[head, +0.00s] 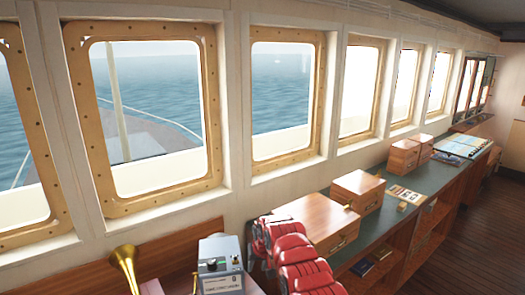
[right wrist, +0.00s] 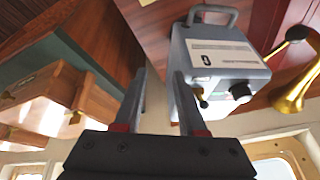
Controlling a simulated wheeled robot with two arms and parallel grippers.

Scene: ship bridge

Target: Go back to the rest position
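My right gripper (right wrist: 160,74) shows in the right wrist view with its two dark fingers apart. A grey device (right wrist: 222,62) with a handle and a black knob is just beside the right finger in that view. I cannot tell whether they touch. In the head view red rounded parts, which look like my right arm, stand at the bottom centre, and the fingertips cannot be made out. My left gripper is in neither view.
The grey device (head: 221,266) and a brass horn (head: 125,268) are at the bottom left of the head view. A large wooden box (head: 312,220) and smaller boxes (head: 358,190) stand on the long green-topped counter (head: 385,222). Windows line the wall; wooden floor (head: 465,235) is clear at right.

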